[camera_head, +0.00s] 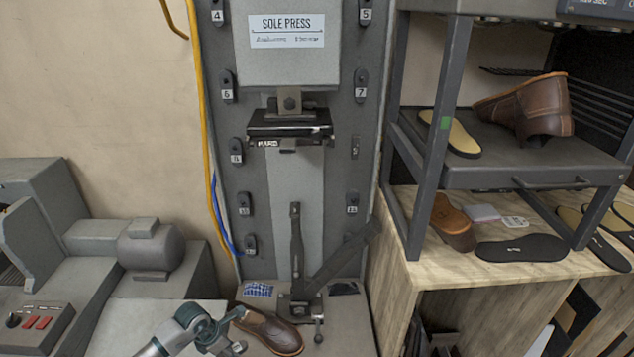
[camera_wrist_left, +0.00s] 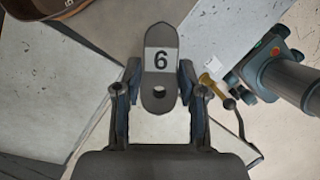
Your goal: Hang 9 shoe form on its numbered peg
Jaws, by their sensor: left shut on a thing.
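In the left wrist view, my left gripper (camera_wrist_left: 160,85) is shut on the 9 shoe form (camera_wrist_left: 160,45), a flat dark grey plate with a hole and a white label. Its digit reads like a 6 there, with the hole below it, so the plate looks upside down as a 9. In the head view, my left gripper (camera_head: 236,343) is low at the bottom, beside a brown shoe (camera_head: 270,332). On the grey peg board (camera_head: 210,120), a small 9-like label (camera_head: 355,147) at right has no form over it. My right gripper is not in view.
Several numbered forms hang on both board edges, such as form 7 (camera_head: 360,84) and form 6 (camera_head: 228,86). The sole press (camera_head: 290,125) juts out between the columns, with a lever (camera_head: 297,250) below. A shelf rack (camera_head: 510,170) stands close at right.

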